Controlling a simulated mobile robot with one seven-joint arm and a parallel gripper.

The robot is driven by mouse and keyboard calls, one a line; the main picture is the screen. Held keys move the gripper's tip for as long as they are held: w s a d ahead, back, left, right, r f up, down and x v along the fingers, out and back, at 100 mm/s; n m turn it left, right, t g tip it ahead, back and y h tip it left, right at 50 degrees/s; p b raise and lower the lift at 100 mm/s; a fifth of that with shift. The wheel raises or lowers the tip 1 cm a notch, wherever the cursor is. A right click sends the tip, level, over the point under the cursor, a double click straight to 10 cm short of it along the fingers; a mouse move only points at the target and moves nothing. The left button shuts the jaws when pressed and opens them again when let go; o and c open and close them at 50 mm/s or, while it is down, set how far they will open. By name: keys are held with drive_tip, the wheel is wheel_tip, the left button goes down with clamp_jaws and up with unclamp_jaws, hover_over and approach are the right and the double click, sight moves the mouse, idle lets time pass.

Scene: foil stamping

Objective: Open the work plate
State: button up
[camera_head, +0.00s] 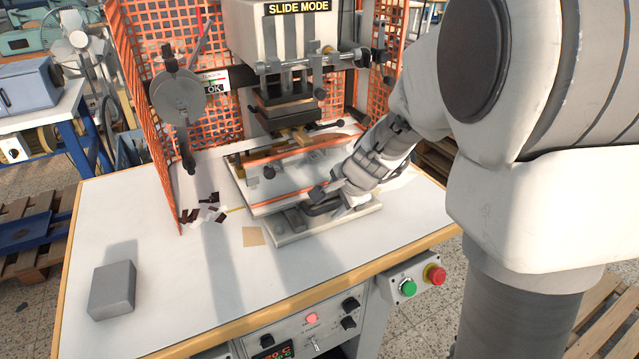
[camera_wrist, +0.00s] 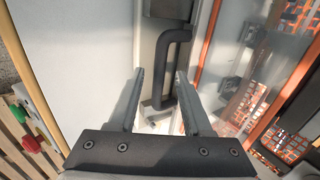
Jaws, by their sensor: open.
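The work plate (camera_head: 285,178) is a pale, flat plate with orange strips along its edges, on the press bed under the stamping head (camera_head: 287,100). In the wrist view its glossy surface and orange edge (camera_wrist: 275,85) fill the right side. A dark bent handle (camera_wrist: 163,75) stands at the plate's near side. My gripper (camera_head: 322,194) is at the plate's front right, low over the base. In the wrist view my gripper (camera_wrist: 160,75) is open, with the handle between or just beyond its fingertips. I cannot tell whether they touch it. My arm hides the plate's right end.
A grey block (camera_head: 112,290) lies at the table's front left. Dark scraps (camera_head: 205,213) and a tan card (camera_head: 253,236) lie left of the base. An orange mesh guard (camera_head: 150,120) surrounds the press. Green (camera_head: 408,287) and red (camera_head: 434,275) buttons sit at the front edge.

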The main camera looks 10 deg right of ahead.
drive_tip(key=shift+w+f, duration=0.1)
drive_tip(key=shift+f, duration=0.15)
clamp_jaws()
idle(1.4)
